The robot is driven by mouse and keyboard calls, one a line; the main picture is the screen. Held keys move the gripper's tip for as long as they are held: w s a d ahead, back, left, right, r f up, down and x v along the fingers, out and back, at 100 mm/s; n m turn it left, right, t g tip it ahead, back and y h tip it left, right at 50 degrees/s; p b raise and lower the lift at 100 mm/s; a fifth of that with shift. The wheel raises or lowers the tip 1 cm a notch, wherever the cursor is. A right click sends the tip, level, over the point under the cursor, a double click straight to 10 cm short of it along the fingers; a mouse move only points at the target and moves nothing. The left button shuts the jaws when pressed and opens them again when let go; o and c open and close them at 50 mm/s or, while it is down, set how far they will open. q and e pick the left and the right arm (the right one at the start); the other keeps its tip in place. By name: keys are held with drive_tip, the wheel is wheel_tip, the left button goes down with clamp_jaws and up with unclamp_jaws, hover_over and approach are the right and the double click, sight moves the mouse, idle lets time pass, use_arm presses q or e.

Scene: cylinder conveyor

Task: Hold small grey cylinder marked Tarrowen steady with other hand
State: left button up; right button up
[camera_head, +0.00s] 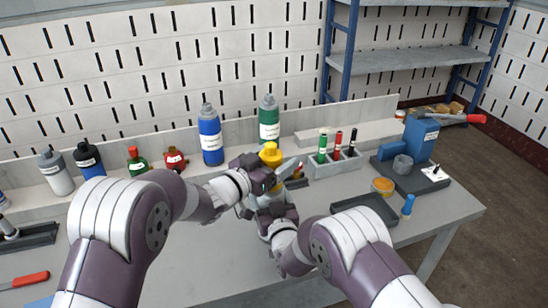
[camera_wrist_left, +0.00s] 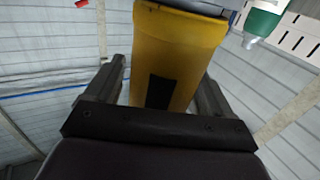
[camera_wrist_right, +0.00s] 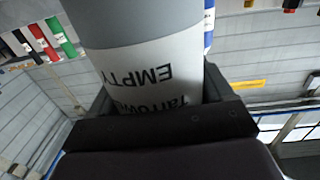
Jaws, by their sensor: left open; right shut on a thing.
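The small grey cylinder (camera_wrist_right: 150,28) fills the right wrist view. Its white label reads "Tarrowen" and "EMPTY", upside down in that view. My right gripper (camera_head: 273,204) is shut on it. In the head view my grippers and arms mostly hide the cylinder. My left gripper (camera_head: 268,174) is open, just above the right one. A yellow part (camera_wrist_left: 178,50) with a dark patch lies between its fingers in the left wrist view, with gaps beside it. The yellow top (camera_head: 270,153) also shows beside the left gripper in the head view.
Blue (camera_head: 210,138) and green (camera_head: 268,122) bottles stand behind. A grey rack (camera_head: 335,165) holds several small coloured cylinders. The front bench (camera_head: 200,262) is clear.

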use_arm(q)
drive_tip(key=m+g+h, duration=0.4)
drive_tip(key=g, duration=0.1)
drive_tip(key=shift+s+d+g, duration=0.1)
drive_tip(key=shift+s+g, duration=0.05)
drive_tip(key=shift+g, duration=0.15)
drive_tip(key=m+g+h, duration=0.1)
drive_tip(key=m+g, duration=0.1)
drive_tip(key=shift+s+d+g, duration=0.1)
drive_tip(key=shift+s+g, duration=0.05)
drive_tip(key=shift+g, duration=0.15)
drive_tip(key=shift+s, duration=0.1)
